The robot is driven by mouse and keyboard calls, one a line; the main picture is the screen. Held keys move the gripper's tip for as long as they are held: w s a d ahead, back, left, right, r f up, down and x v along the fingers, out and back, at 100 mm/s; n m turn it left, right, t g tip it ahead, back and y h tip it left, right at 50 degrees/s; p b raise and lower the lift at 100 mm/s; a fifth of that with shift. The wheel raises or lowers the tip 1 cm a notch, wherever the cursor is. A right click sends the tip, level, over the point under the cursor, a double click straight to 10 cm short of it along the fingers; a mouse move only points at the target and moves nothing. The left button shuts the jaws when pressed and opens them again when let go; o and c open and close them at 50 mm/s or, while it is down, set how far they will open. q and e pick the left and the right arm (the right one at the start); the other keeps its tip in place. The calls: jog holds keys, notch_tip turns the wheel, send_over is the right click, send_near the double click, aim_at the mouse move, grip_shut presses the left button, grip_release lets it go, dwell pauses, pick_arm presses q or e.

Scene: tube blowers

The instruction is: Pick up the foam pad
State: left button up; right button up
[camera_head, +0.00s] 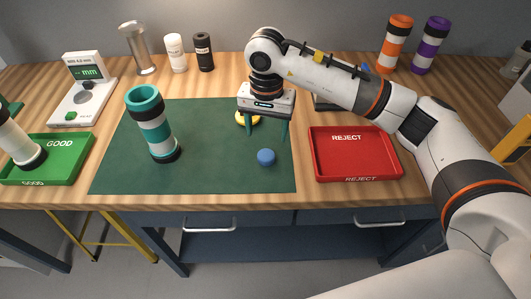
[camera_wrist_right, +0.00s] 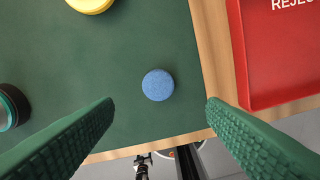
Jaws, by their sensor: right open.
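The foam pad appears to be the small blue round disc (camera_head: 266,157), lying flat on the green mat (camera_head: 220,178) near its front right corner. In the right wrist view the blue disc (camera_wrist_right: 158,85) has a speckled, foam-like surface and lies ahead, between the lines of the two fingers. My right gripper (camera_head: 266,134) points down over the mat, behind the blue disc in the head view. Its green ribbed fingers (camera_wrist_right: 160,104) are wide apart with nothing between them. My left gripper is not in view.
A yellow disc (camera_head: 248,118) lies behind the right fingers. A teal, white and black tube (camera_head: 154,126) stands left on the mat. The red REJECT tray (camera_head: 358,153) is right of the mat, and the green GOOD tray (camera_head: 70,162) is left. The mat around the blue disc is clear.

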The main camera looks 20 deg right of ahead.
aim_at(266, 154)
notch_tip(266, 154, down, 3)
jog(key=shift+f, duration=0.1)
notch_tip(266, 154, down, 5)
jog(key=p, duration=0.2)
jog(key=shift+w+p, duration=0.15)
jog(key=shift+p, duration=0.15)
jog(key=shift+f, duration=0.15)
jog(key=c, duration=1.1)
